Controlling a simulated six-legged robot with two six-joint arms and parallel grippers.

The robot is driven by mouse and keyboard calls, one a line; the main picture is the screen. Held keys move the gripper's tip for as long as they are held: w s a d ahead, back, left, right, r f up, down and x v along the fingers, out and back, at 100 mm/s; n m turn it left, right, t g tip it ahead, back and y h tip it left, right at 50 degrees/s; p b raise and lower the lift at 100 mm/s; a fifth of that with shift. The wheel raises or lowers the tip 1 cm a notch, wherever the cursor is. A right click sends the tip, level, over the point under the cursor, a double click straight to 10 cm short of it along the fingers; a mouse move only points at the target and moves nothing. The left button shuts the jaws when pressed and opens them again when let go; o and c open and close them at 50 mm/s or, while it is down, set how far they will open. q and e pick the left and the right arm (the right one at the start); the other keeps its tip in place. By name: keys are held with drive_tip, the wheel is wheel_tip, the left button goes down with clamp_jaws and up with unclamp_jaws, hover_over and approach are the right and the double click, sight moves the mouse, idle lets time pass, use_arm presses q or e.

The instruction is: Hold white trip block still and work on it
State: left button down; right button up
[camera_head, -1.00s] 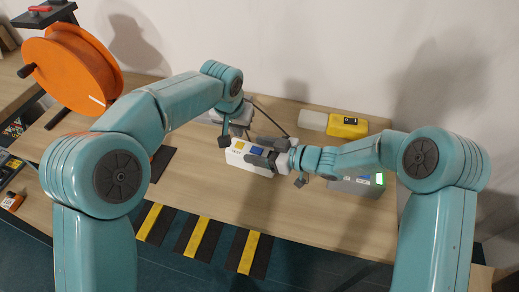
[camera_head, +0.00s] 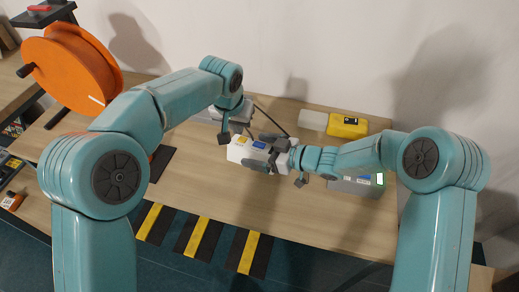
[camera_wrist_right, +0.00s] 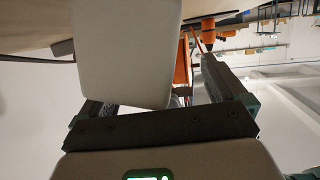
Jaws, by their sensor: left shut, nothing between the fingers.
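The white trip block (camera_head: 237,151) lies over the wooden bench in the head view, with a yellow and a blue patch on its upper side. My right gripper (camera_head: 268,153) reaches in from the right, its dark fingers closed around the block's right part. In the right wrist view the pale block (camera_wrist_right: 125,50) fills the upper middle, beside the gripper's fingers (camera_wrist_right: 160,98). My left gripper (camera_head: 223,138) is shut and empty just above the block's left end. I cannot tell whether its tip touches the block.
A yellow device (camera_head: 348,126) and a grey box with a lit green display (camera_head: 355,184) stand on the bench (camera_head: 205,230) to the right. An orange reel (camera_head: 70,70) stands at left. Black and yellow strips (camera_head: 200,236) mark the front edge. The bench's front middle is clear.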

drive_tip(key=shift+s+f, duration=0.15)
drive_tip(key=shift+f, duration=0.1)
drive_tip(key=v, duration=1.2)
drive_tip(key=shift+r, duration=0.3)
